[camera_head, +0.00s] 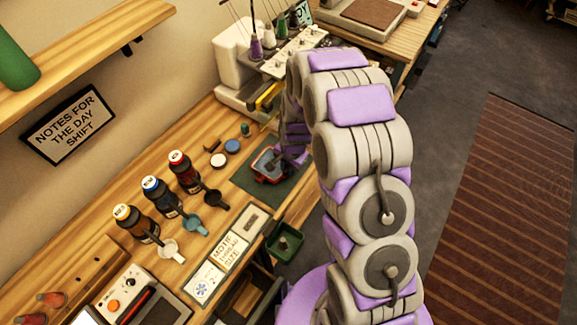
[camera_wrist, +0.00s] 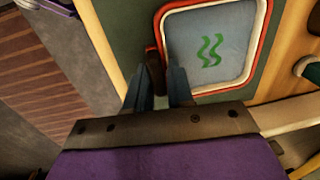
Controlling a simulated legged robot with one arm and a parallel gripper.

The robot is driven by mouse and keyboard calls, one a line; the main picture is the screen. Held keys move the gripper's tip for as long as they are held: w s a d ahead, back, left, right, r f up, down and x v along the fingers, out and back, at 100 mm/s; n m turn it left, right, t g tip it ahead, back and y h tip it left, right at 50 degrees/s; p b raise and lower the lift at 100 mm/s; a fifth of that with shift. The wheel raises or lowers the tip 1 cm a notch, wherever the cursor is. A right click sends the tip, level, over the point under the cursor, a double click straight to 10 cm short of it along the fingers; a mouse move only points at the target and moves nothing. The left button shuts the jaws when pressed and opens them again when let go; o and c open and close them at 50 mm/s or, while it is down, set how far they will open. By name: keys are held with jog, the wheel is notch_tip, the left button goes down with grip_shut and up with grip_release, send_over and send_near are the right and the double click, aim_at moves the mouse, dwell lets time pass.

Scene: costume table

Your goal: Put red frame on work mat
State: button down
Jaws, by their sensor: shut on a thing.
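The red frame (camera_wrist: 212,45) has a red and white border around a grey-blue panel with a green wavy mark. It also shows in the head view (camera_head: 266,166), partly hidden by my arm. It lies over the dark green work mat (camera_wrist: 132,28), which shows in the head view too (camera_head: 284,190). The frame looks flat, but I cannot tell whether it touches the mat or is just above it. My gripper (camera_wrist: 165,85) is shut on the dark reddish tab at the frame's edge. In the head view the fingertips are mostly hidden behind my arm.
A white sewing machine (camera_head: 240,60) stands behind the mat. Dark bottles with coloured caps (camera_head: 184,172) and small cups (camera_head: 213,203) stand to the left. Labelled tiles (camera_head: 232,248) lie in front, and a green bin (camera_head: 284,242) sits below the table edge.

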jog(key=c, duration=1)
grip_release()
jog(key=shift+d, duration=0.1)
notch_tip(320, 180, up, 11)
jog(key=p, duration=0.3)
jog(key=s+d+r+n+g, duration=0.1)
jog(key=s+d+r+n, duration=0.35)
jog(key=s+r, duration=0.9)
jog(key=s+d+r+n, duration=0.1)
jog(key=s+d+r, duration=0.1)
jog(key=s, duration=0.4)
jog(key=s+d+r+n+g, duration=0.1)
jog(key=s+r, duration=0.2)
jog(key=s, duration=0.4)
jog(key=s+d+r+n+h, duration=0.1)
jog(key=s+d+r, duration=0.1)
jog(key=s, duration=0.5)
jog(key=shift+d+r+g, duration=0.3)
jog(key=shift+r, duration=0.1)
